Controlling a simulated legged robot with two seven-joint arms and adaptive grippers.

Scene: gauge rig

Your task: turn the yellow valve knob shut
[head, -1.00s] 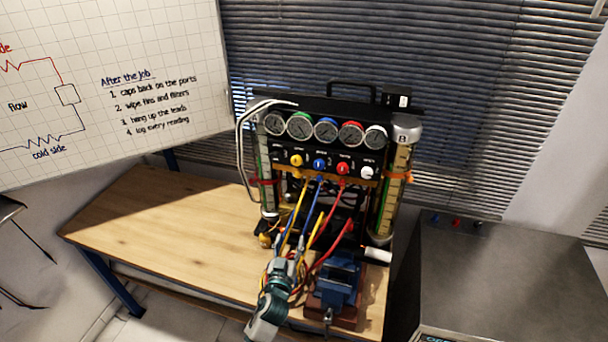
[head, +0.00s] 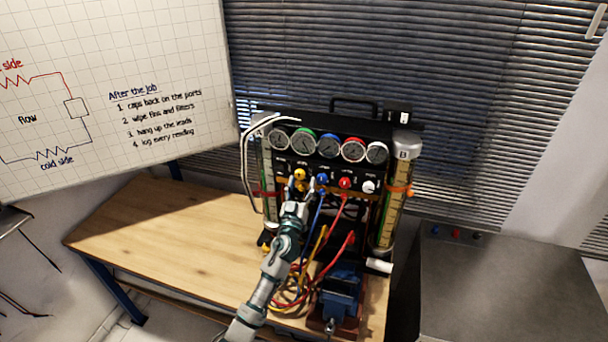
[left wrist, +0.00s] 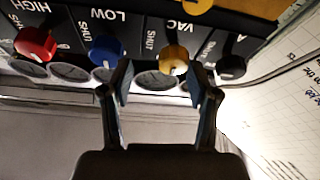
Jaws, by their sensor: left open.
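The yellow valve knob (head: 300,174) is the coloured knob near the left of the panel row. In the left wrist view the yellow knob (left wrist: 174,60) sits under upside-down lettering reading VAC and SHUT. My left gripper (head: 301,192) is open just in front of it. In the wrist view the left gripper's fingertips (left wrist: 160,76) stand either side of the knob's line, nearer the knob on the right. I cannot tell if either finger touches it. My right gripper is not in view.
Beside it are a blue knob (left wrist: 107,51), a red knob (left wrist: 36,43) and a black knob (left wrist: 231,66). Gauges (head: 327,146) line the panel above. Coloured hoses (head: 322,240) hang below, by a blue vise (head: 341,288). The wooden bench (head: 170,235) is clear at left.

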